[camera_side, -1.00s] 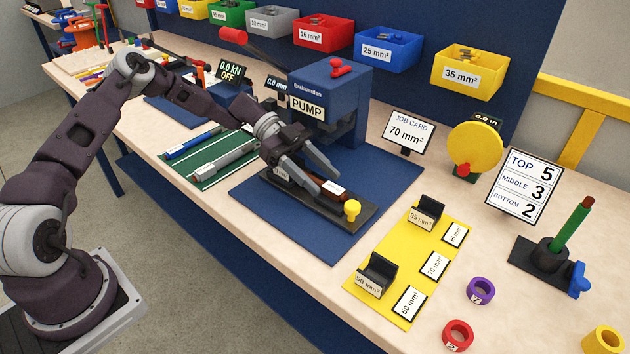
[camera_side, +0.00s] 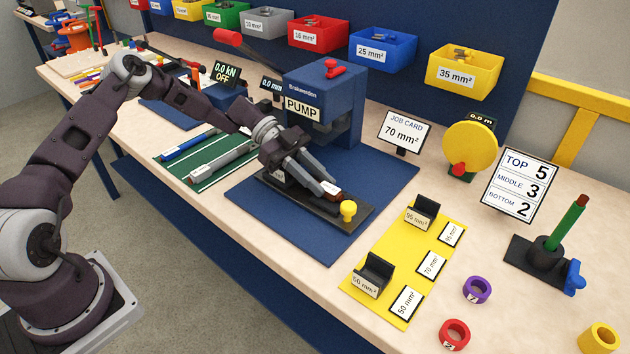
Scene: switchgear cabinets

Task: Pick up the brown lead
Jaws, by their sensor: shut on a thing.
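The brown lead (camera_side: 335,195) lies along the black holder (camera_side: 356,217) on the blue mat, in front of the blue pump press. A white tag (camera_side: 329,187) sits on it. My gripper (camera_side: 322,191) is shut on the lead, with its fingers low over the holder. The fingers hide much of the lead. It appears still down at the holder; I cannot tell whether it touches it.
The blue press (camera_side: 324,100) stands close behind my gripper. A yellow knob (camera_side: 348,209) rises at the holder's right end. A grey lead (camera_side: 222,158) and a blue lead (camera_side: 190,146) lie on the green mat to the left. A yellow mat with black stands is at right.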

